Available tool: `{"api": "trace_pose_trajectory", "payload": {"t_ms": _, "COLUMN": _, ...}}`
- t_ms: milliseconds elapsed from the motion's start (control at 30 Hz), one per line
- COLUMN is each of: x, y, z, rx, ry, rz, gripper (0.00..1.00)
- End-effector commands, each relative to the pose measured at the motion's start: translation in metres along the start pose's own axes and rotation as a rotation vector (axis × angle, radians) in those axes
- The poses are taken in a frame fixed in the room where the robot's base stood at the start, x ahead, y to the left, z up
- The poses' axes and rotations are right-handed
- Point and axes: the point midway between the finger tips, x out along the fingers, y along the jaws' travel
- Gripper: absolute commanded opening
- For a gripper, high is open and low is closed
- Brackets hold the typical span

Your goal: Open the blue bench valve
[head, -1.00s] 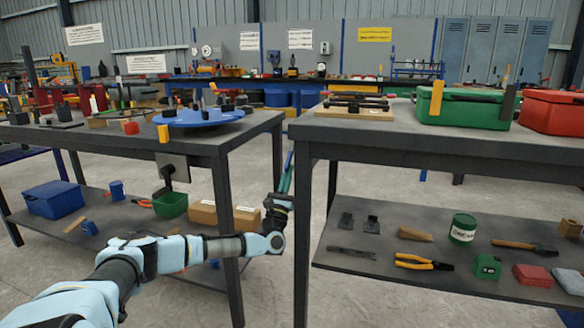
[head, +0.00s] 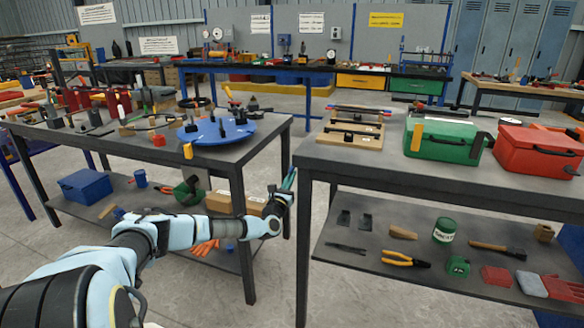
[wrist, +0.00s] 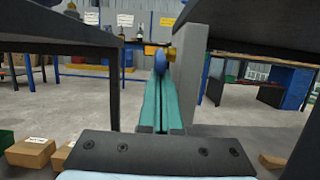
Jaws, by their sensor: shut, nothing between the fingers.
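A round blue handle (wrist: 160,62) with a brass-coloured stem (wrist: 172,53) shows in the wrist view, beside a grey plate (wrist: 196,75) under the right-hand bench. It looks like the blue bench valve. I cannot make it out in the head view. My gripper (wrist: 159,95) is shut and empty, its teal fingers pointing forward toward the blue handle. The fingertips appear just below the handle; I cannot tell whether they touch it. In the head view my gripper (head: 290,180) is in the gap between the two benches, partly beside the right bench's leg.
The left bench (head: 120,150) carries a blue round turntable (head: 230,129) and tools. The right bench (head: 400,175) carries a green toolbox (head: 440,142) and a red toolbox (head: 538,152). Bench legs flank my arm closely. Open floor lies between the benches.

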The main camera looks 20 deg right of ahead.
Motion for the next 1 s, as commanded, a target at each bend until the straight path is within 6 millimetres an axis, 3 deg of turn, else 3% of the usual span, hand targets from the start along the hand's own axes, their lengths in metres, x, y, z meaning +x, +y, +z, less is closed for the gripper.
{"api": "trace_pose_trajectory", "payload": {"t_ms": 33, "x": 0.0023, "y": 0.0003, "z": 0.0087, "rx": 0.0, "ry": 0.013, "rz": 0.001, "gripper": 0.0}}
{"api": "trace_pose_trajectory", "payload": {"t_ms": 1000, "x": -0.0001, "y": 0.0006, "z": 0.0048, "rx": 0.001, "ry": 0.076, "rz": -0.001, "gripper": 0.0}}
